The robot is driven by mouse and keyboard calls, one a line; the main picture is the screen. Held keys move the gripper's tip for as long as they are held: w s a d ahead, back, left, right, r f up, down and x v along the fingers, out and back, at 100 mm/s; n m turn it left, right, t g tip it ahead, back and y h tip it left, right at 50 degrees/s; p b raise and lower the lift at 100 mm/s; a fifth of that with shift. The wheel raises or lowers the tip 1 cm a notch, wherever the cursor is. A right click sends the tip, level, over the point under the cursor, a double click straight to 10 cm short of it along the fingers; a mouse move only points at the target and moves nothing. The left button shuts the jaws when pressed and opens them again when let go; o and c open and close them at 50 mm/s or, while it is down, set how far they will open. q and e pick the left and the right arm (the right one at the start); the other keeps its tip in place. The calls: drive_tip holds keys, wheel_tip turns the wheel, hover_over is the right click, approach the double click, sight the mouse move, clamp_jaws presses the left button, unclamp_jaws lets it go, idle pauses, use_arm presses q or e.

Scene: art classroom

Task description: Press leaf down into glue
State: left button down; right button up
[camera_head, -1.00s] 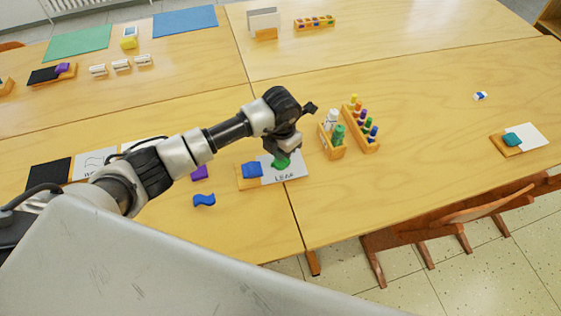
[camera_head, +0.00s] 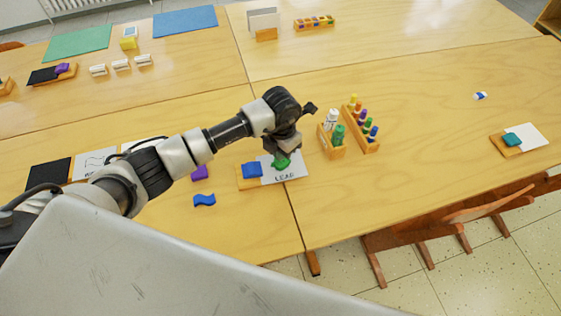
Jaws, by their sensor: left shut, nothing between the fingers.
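A green leaf (camera_head: 281,164) lies on a white card (camera_head: 296,172) marked "LEAF" on the table. My left gripper (camera_head: 282,155) points down right over the leaf, with its fingers shut and nothing between them. The fingertips cover the leaf's upper part and appear to touch it, though the exact contact is hard to tell. Any glue under the leaf is hidden. My right gripper is not in view.
A blue block (camera_head: 251,170) on a wooden tray (camera_head: 241,183) sits just left of the card. A blue wavy piece (camera_head: 204,200) lies nearer. A bottle rack (camera_head: 333,150) and a marker rack (camera_head: 367,142) stand to the right. The right table is mostly clear.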

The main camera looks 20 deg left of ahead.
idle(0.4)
use_arm(q)
drive_tip(key=shift+f+b, duration=1.05)
drive_tip(key=shift+f, duration=0.25)
idle(0.4)
drive_tip(key=shift+s, duration=0.1)
idle(0.7)
drive_tip(key=shift+r+p, duration=2.65)
drive_tip(key=shift+r, duration=0.95)
drive_tip(key=shift+f, duration=0.1)
